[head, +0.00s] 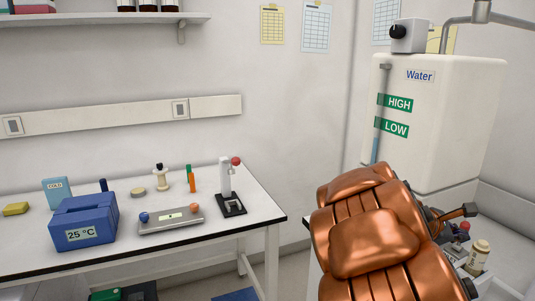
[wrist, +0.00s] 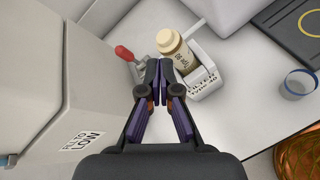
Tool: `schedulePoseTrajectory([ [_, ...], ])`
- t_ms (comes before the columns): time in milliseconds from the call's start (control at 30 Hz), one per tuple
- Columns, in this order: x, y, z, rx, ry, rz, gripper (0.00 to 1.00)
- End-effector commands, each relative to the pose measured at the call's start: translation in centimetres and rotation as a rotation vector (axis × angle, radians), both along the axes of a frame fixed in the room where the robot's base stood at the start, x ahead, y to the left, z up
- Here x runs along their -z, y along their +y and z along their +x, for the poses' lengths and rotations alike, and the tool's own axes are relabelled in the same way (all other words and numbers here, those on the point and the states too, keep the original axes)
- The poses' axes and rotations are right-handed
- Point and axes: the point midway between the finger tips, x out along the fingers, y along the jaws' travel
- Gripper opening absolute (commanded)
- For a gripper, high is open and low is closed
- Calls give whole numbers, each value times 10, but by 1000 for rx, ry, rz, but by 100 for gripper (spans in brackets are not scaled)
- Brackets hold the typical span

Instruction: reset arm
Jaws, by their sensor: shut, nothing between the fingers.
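My gripper (wrist: 160,64) is in the lower middle of the wrist view, its dark purple-edged fingers together with nothing between them. Its tips appear just in front of a cream bottle with a tan cap (wrist: 174,46); I cannot tell whether they touch it. The bottle stands in a white holder labelled FILTER (wrist: 207,84). A red-tipped lever (wrist: 124,53) is just left of the tips. In the head view my copper-coloured arm covers the lower right and hides most of the surface behind it; the bottle (head: 479,250) shows at its right edge.
A large white water tank (head: 440,150) stands behind my arm. The left table (head: 268,213) holds a blue 25 °C box (head: 83,222), a grey plate device (head: 170,221) and a small stand (head: 228,190). In the wrist view a blue-rimmed cup (wrist: 301,84) is at right.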

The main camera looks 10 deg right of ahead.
Motion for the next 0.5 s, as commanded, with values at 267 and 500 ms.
schedulePoseTrajectory([
  [267,29,88,-77,314,-354,274,0],
  [500,72,190,-133,585,-514,557,0],
])
